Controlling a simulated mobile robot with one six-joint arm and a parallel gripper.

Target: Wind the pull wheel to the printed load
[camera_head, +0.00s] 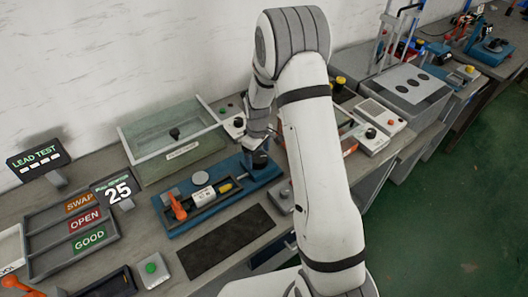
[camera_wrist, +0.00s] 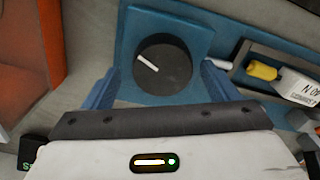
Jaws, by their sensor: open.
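The pull wheel (camera_wrist: 163,66) is a round black knob with a white pointer mark, on a blue block. In the wrist view the mark points to the upper left. My gripper (camera_wrist: 160,72) is open, with one blue finger on each side of the wheel; I cannot tell whether they touch it. In the head view my gripper (camera_head: 259,153) is over the right end of the blue pull rig (camera_head: 190,222), mostly hiding the wheel. The rig carries an orange lever (camera_head: 177,206) and a white gauge (camera_head: 203,195), whose reading is unclear. A printed sign (camera_head: 117,191) shows 25.
A lidded glass tank (camera_head: 172,142) stands behind the rig. A SWAP, OPEN, GOOD tray (camera_head: 57,222) and a LEAD TEST sign (camera_head: 38,160) are at left. A dark mat (camera_head: 226,243) and a green button box (camera_head: 152,270) lie in front. Control boxes (camera_head: 380,120) stand at right.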

